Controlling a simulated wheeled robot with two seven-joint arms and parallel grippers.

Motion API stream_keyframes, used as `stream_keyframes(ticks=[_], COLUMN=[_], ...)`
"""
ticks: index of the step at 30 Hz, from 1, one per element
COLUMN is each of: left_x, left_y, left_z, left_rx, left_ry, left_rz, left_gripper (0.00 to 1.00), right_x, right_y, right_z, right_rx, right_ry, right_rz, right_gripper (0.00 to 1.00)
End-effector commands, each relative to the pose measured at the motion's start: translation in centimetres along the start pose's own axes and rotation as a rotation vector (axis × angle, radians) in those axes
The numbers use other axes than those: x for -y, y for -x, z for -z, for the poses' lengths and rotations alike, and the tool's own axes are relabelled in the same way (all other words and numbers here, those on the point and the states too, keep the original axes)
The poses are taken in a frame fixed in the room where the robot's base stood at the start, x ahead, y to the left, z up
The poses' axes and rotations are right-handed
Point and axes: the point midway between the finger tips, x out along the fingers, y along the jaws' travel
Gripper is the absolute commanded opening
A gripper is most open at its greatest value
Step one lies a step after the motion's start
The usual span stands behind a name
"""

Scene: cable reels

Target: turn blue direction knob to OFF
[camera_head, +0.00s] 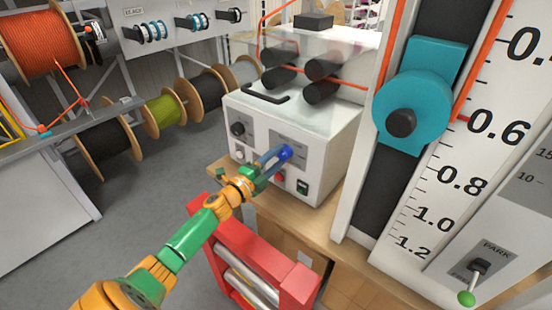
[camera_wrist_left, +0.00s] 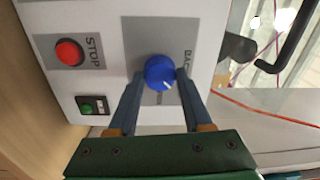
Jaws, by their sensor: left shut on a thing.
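The blue direction knob (camera_head: 285,153) is on the front panel of a white machine (camera_head: 325,140) in the head view. In the left wrist view the round blue knob (camera_wrist_left: 160,72) has a small white mark on its lower right. It sits on a grey label plate (camera_wrist_left: 140,40) whose lettering is partly hidden. My left gripper (camera_head: 273,158) reaches the panel with its two grey fingers on either side of the knob, shut on it; the fingers (camera_wrist_left: 158,78) also show in the left wrist view. My right gripper is not in view.
A red STOP button (camera_wrist_left: 69,52) and a green button (camera_wrist_left: 88,106) sit beside the knob's plate. A black knob (camera_head: 238,129) is at the panel's left. A red rack (camera_head: 285,280) stands below my left arm. A tall scale with a teal slider (camera_head: 412,110) rises at the right.

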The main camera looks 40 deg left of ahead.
Motion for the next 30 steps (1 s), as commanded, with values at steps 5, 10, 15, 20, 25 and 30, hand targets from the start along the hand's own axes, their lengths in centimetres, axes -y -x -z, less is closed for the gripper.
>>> stream_keyframes(ticks=[5,10,15,20,25,30], left_x=[0.0,0.0,-0.1,-0.3,-0.3,-0.1], left_y=[0.0,0.0,0.5,3.1,6.0,7.1], left_z=[0.0,0.0,0.0,0.0,0.0,0.1], left_rx=[-0.001,-0.001,0.0,0.0,-0.001,-0.001], left_ry=[0.0,-0.001,-0.001,-0.001,0.0,-0.001], left_rz=[0.0,0.0,-0.001,-0.004,-0.003,0.0], left_gripper=[0.8,0.8,0.8,0.8,0.8,0.8], right_x=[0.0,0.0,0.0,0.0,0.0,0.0], right_y=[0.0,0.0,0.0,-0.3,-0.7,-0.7], right_z=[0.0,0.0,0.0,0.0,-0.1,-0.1], right_rx=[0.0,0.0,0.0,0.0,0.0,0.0], right_ry=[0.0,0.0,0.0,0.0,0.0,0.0], right_rz=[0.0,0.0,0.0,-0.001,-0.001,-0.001], right_gripper=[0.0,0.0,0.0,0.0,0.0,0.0])
